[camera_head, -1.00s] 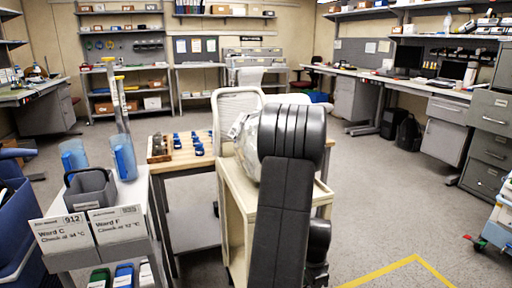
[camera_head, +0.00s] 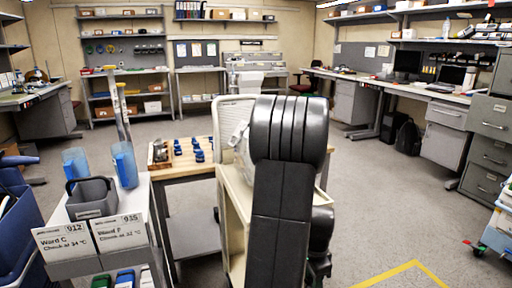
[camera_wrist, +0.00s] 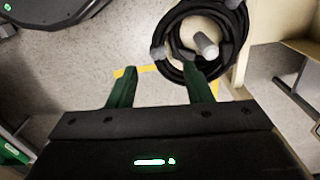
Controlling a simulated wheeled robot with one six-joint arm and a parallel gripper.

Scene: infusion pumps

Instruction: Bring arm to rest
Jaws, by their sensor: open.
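My arm, a dark upper link and joint, stands upright in the middle of the head view, in front of a cream cart (camera_head: 233,215). My gripper is not visible in the head view. In the wrist view my gripper (camera_wrist: 157,74) shows two green fingers spread apart with nothing between them. Bare grey floor and a yellow floor line lie beyond the fingers. A black coil (camera_wrist: 232,70) with a light grey knob shows close to the right finger, partly behind it; I cannot tell whether they touch.
A wooden-topped table (camera_head: 182,166) with several blue items stands left of the cart. Nearer left is a stand with a grey bin (camera_head: 92,197), blue containers and ward labels (camera_head: 65,240). A blue trolley (camera_head: 497,240) is at far right. Floor right of my arm is clear.

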